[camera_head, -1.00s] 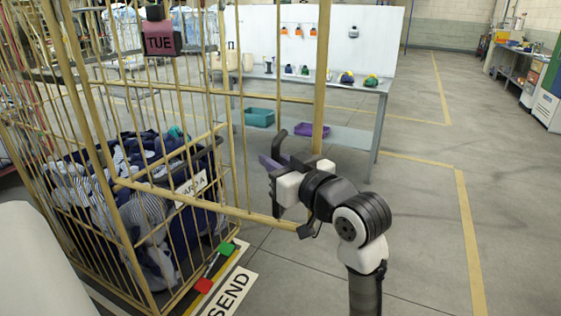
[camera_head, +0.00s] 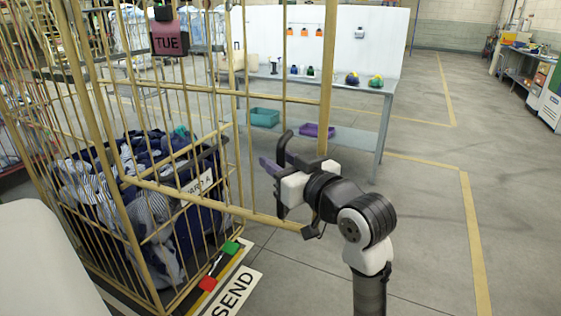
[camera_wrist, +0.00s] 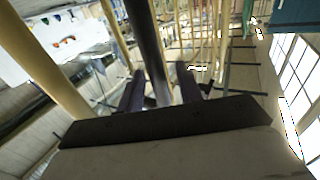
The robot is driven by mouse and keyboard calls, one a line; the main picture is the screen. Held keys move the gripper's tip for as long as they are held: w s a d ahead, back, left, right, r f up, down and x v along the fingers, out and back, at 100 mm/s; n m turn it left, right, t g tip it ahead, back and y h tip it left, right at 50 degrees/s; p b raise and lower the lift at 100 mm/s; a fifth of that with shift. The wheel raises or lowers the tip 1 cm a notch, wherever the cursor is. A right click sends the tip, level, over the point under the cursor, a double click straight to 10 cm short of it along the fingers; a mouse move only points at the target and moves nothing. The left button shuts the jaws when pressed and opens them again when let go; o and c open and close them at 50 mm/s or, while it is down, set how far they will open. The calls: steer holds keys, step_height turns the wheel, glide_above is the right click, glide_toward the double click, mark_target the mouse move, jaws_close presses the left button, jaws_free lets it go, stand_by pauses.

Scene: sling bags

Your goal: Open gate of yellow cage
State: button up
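The yellow cage (camera_head: 101,152) stands at the left in the head view, with thin upright bars. Its barred gate (camera_head: 328,70) stands swung outward to the right, with its lower rail (camera_head: 215,207) reaching towards my arm. My gripper (camera_head: 274,160) is beside the lower part of the gate's end post, its dark fingers pointing left, towards the gate's bars. In the wrist view the two fingers (camera_wrist: 160,88) are apart, and a dark upright bar shows between or behind them; contact is unclear. My wrist partly hides the lower end of the post.
A dark blue bin (camera_head: 205,205) of clothes stands inside the cage. A "TUE" tag (camera_head: 169,40) hangs on the bars. A "SEND" floor sign (camera_head: 236,292) lies before it. A table (camera_head: 345,92) with a white backboard stands behind. The floor at right is clear.

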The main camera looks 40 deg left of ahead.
steer(key=b+v, duration=0.3)
steer(key=v, duration=1)
steer(key=shift+d, duration=0.35)
steer(key=shift+s, duration=0.1)
